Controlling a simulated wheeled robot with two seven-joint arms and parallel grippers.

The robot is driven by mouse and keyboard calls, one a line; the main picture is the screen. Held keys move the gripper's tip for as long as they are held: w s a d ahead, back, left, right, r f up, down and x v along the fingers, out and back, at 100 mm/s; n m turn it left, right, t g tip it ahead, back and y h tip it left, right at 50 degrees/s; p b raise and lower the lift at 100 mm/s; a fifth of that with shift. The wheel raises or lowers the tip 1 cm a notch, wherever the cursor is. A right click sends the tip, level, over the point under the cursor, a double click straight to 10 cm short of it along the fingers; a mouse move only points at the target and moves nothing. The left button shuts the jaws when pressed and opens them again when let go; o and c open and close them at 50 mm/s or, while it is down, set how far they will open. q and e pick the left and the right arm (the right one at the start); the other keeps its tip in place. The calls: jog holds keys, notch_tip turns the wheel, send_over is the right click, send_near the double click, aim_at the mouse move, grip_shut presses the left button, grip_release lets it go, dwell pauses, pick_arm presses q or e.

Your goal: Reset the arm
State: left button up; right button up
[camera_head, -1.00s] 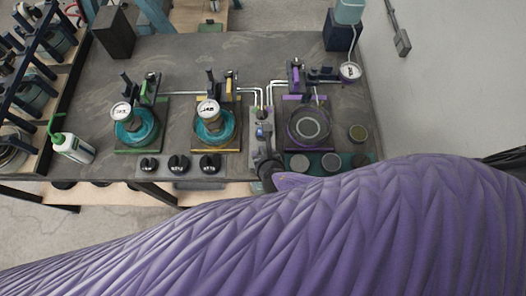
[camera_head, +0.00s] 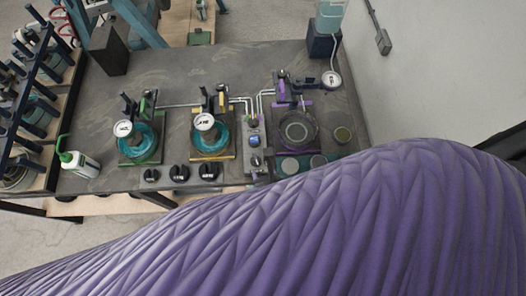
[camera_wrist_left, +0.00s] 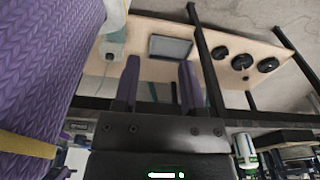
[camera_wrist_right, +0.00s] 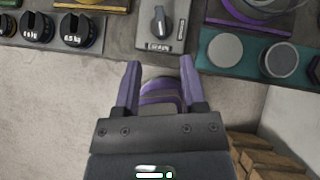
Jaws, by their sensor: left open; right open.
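My right gripper (camera_wrist_right: 160,72) is open and empty in the right wrist view, just off the front edge of the table. My left gripper (camera_wrist_left: 158,68) is open and empty in the left wrist view, with a lower wooden shelf behind it. In the head view a purple arm sleeve of mine fills the foreground, and I cannot make out either gripper's fingers. Three lever stations stand on the dark table: green (camera_head: 140,157), yellow (camera_head: 212,154) and purple (camera_head: 297,147). A grey control box (camera_head: 255,160) stands between the yellow and purple ones.
Several black knob weights (camera_head: 180,173) line the table's front edge. A white bottle with a green spout (camera_head: 83,165) stands at the left. A dark block (camera_head: 108,50) and a blue block (camera_head: 322,42) stand at the back. The table's middle back (camera_head: 215,68) is clear.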

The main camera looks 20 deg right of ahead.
dwell(0.4)
pick_arm(q)
notch_tip(320, 180, down, 33)
jog(key=s+a+b, duration=0.1)
jog(key=b, duration=3.1)
jog(key=shift+s+r+b, duration=0.15)
jog(key=shift+s+b, duration=0.2)
pick_arm(e)
jog(key=s+d+f+m+g, duration=0.2)
jog(key=s+f+m, duration=0.5)
jog(key=f+m, duration=0.4)
jog(key=s+d+f+m+g, duration=0.3)
jog(key=s+f+m, duration=0.5)
jog(key=f, duration=0.8)
jog(key=s+d+f+m+g, duration=0.3)
jog(key=s+f+m, duration=0.4)
jog(key=f+m, duration=0.6)
jog(key=shift+s+d+f+m, duration=0.25)
jog(key=shift+d+f+m, duration=0.15)
jog(key=shift+d+m, duration=0.15)
